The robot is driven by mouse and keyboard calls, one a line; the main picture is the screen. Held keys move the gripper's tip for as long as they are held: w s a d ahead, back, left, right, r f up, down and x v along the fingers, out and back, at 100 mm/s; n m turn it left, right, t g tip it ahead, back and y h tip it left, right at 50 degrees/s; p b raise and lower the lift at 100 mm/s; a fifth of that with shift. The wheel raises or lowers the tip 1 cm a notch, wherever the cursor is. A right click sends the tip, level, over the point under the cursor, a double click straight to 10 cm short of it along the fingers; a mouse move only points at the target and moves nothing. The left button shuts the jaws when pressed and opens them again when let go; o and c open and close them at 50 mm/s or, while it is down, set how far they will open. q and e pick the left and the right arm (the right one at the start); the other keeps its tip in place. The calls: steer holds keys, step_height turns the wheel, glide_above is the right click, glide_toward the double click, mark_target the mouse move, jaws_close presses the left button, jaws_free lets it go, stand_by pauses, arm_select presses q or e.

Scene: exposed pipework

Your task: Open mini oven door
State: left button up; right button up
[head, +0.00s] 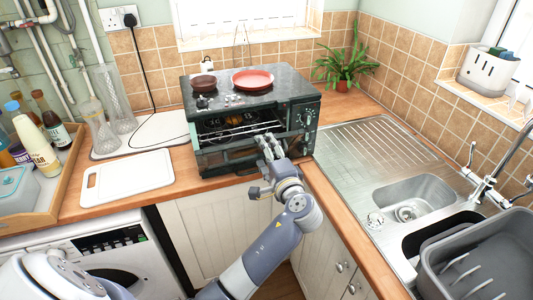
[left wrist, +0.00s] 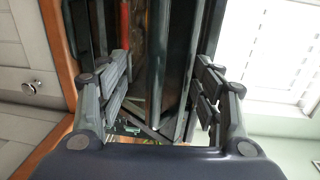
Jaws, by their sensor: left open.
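The mini oven (head: 262,88) is a dark green box on the worktop, with two hobs on top and control knobs at its right front. Its door (head: 225,158) faces me; a rack shows behind the door's top edge. The door looks slightly ajar, but I cannot be sure. My left gripper (head: 268,144) is at the right part of the door front, by the handle bar. In the left wrist view my left gripper (left wrist: 163,68) has its fingers spread, with dark oven parts between them. Contact is unclear. My right gripper is not in view.
A steel sink (head: 412,192) and grey dish rack (head: 480,262) are at right.

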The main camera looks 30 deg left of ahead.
arm_select(q)
steer(key=f+p+v, duration=0.1)
steer(key=v, duration=0.9)
stand_by(0.3)
stand_by(1.3)
